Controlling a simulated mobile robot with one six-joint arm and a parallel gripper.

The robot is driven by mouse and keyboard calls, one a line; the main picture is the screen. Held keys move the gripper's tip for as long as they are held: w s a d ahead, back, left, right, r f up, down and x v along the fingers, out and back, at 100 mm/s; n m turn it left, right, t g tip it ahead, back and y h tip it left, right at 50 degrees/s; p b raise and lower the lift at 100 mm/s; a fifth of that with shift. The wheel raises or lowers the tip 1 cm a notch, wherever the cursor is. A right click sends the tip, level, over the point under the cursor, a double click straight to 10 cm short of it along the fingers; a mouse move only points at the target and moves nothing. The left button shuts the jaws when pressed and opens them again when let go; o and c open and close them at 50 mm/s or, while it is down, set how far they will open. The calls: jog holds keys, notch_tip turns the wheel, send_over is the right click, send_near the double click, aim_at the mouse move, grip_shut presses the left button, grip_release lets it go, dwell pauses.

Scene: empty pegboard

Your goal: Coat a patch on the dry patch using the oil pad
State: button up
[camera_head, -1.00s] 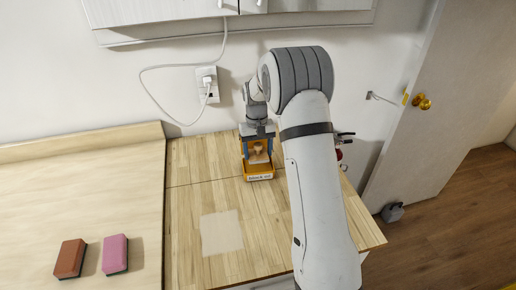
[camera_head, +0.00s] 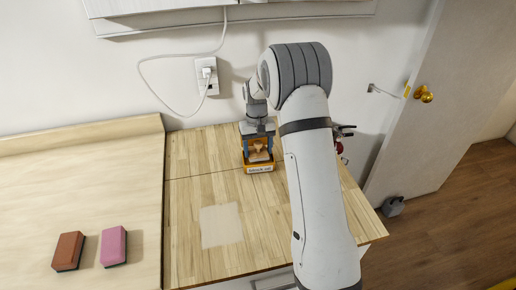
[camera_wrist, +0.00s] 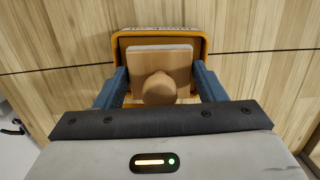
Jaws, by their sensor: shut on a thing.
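The oil pad (camera_wrist: 160,62) is a wooden block with a round knob and a pale edge. It is in an orange tray (camera_head: 260,170) with a lettered front, which also shows in the wrist view (camera_wrist: 204,46). My gripper (camera_wrist: 162,88) points down over the tray, its blue fingers on both sides of the pad, shut on it. In the head view my gripper (camera_head: 258,150) is at the back of the wooden counter. I cannot tell whether the pad touches the tray floor. The dry patch (camera_head: 221,225) is a pale square on the counter, nearer the front and left of the tray.
A brown sponge (camera_head: 69,251) and a pink sponge (camera_head: 114,246) lie on the lighter worktop at left. A wall socket (camera_head: 207,76) with a white cable is behind. Red and black items (camera_head: 342,138) are partly hidden by my arm. The counter around the patch is clear.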

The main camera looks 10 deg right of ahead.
aim_at(259, 143)
jog(key=shift+f+b, duration=0.4)
jog(key=shift+f, duration=0.2)
dwell(1.3)
jog(key=shift+r, duration=0.1)
jog(key=shift+r+p, duration=2)
jog(key=shift+r, duration=1.5)
jog(key=shift+f, duration=0.1)
